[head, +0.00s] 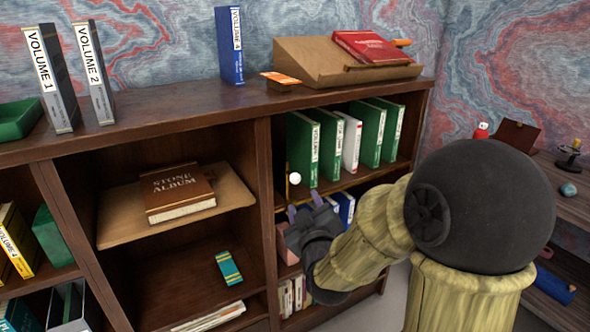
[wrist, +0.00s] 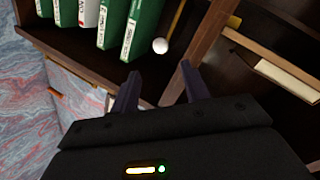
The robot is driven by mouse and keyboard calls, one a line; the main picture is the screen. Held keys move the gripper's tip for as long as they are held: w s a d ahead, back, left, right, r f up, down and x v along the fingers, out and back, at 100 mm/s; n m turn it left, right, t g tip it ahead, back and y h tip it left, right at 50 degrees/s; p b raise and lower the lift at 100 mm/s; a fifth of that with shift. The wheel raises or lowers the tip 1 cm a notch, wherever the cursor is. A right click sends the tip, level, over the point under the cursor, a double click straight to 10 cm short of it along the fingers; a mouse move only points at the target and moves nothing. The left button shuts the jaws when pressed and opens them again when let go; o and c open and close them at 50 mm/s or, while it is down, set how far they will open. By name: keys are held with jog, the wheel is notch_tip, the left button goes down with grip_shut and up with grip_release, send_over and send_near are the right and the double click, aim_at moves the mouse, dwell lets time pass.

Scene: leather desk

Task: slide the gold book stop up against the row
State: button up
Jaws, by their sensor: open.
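The gold book stop is a thin upright gold plate or rod with a white knob (head: 295,178) at its front. It stands on the upper right shelf near the left divider, just left of the row. It also shows in the wrist view (wrist: 160,45), with a narrow dark gap between it and the end green book (wrist: 141,28). The row holds several green books (head: 328,146) and one white book (head: 351,143), all upright. My gripper (head: 304,205) is open and empty, in front of and slightly below the knob. Its two fingers (wrist: 158,80) point toward the shelf, the knob beyond the gap between them.
The wooden divider (head: 266,160) stands close left of the stop. Left of it, a brown album (head: 178,191) lies on a tilted board. Blue books (head: 343,207) stand on the shelf below. A sloped stand (head: 318,66) with a red book (head: 371,47) sits on top.

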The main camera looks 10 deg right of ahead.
aim_at(296, 182)
jog(key=shift+w+r+p, duration=0.1)
jog(key=shift+w+p, duration=0.4)
jog(key=shift+p, duration=1.55)
jog(key=w+p, duration=0.3)
jog(key=w, duration=0.2)
jog(key=w+p, duration=0.3)
jog(key=w, duration=0.3)
jog(key=shift+w+d+f, duration=0.2)
jog(key=shift+w, duration=0.1)
grip_shut()
